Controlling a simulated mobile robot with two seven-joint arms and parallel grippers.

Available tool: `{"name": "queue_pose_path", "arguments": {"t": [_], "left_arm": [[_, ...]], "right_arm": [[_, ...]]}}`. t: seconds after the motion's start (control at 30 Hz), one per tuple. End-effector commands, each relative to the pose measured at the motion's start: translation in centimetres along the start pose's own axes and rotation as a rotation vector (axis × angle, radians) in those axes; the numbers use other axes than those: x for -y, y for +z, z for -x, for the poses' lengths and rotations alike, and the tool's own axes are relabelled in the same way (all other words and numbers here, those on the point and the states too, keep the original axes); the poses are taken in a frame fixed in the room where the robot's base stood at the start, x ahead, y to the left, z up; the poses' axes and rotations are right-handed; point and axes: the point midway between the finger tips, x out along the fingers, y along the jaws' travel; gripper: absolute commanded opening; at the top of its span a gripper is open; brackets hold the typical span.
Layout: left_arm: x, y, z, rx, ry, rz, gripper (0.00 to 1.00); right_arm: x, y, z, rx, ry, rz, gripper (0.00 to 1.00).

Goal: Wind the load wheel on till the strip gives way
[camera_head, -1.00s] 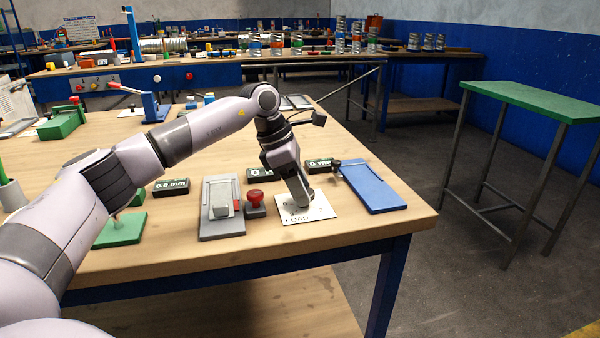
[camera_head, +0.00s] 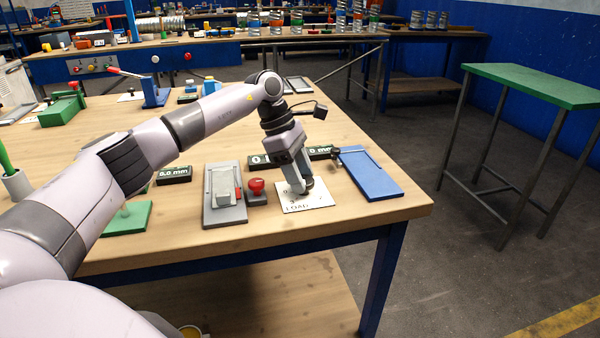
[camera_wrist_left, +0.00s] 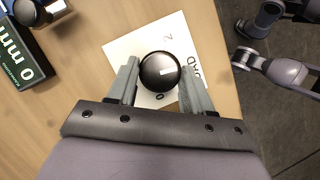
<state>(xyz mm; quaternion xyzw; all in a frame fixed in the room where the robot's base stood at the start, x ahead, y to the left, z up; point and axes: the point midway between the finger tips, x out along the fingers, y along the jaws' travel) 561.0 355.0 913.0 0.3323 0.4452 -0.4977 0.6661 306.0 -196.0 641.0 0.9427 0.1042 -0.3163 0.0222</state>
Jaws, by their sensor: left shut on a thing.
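The load wheel is a round dark knob (camera_wrist_left: 159,70) with a light mark on top, standing on a white card marked LOAD (camera_head: 322,198). The card also shows in the left wrist view (camera_wrist_left: 118,48), with a 2 and a 0 readable. My left gripper (camera_head: 304,188) points down onto the knob at the table's right end. In the left wrist view its fingers (camera_wrist_left: 160,84) are shut on the knob, one on each side. I cannot single out the strip.
Left of the card stand a red knob (camera_head: 257,186) and a grey fixture (camera_head: 224,215) with a pale block. A blue tray (camera_head: 372,175) lies right of it. Dark mm displays (camera_head: 174,175) stand behind. The table's front edge is close; a green-topped stand (camera_head: 535,85) is apart at right.

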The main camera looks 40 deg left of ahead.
Motion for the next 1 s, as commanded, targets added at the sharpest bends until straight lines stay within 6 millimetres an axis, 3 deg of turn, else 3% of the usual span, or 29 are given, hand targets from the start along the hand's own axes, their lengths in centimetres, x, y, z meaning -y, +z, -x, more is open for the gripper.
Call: {"name": "queue_pose_path", "arguments": {"t": [0.07, 0.1, 0.17, 0.5, 0.8, 1.0], "left_arm": [[0.0, 0.0, 0.0, 0.000, 0.001, -0.001, 0.20], [0.0, 0.0, 0.0, 0.000, 0.001, -0.001, 0.57], [0.0, 0.0, 0.0, 0.000, 0.001, -0.001, 0.74], [0.0, 0.0, 0.4, 0.000, 0.003, 0.000, 0.74], [-0.1, 0.1, 5.0, 0.002, 0.004, 0.000, 0.74], [0.0, 0.0, 6.9, 0.000, 0.002, 0.000, 0.74]], "right_arm": [[0.0, 0.0, 0.0, -0.001, 0.000, -0.002, 0.43], [0.0, -0.1, 0.0, -0.001, 0.000, -0.003, 0.43], [0.1, -0.1, 0.0, -0.002, 0.000, -0.004, 0.43], [0.2, -0.2, 0.0, -0.004, 0.000, -0.008, 0.43], [0.2, -0.4, 0.0, -0.006, -0.001, -0.007, 0.43], [0.2, -0.5, 0.1, -0.007, -0.002, -0.005, 0.43]]}}
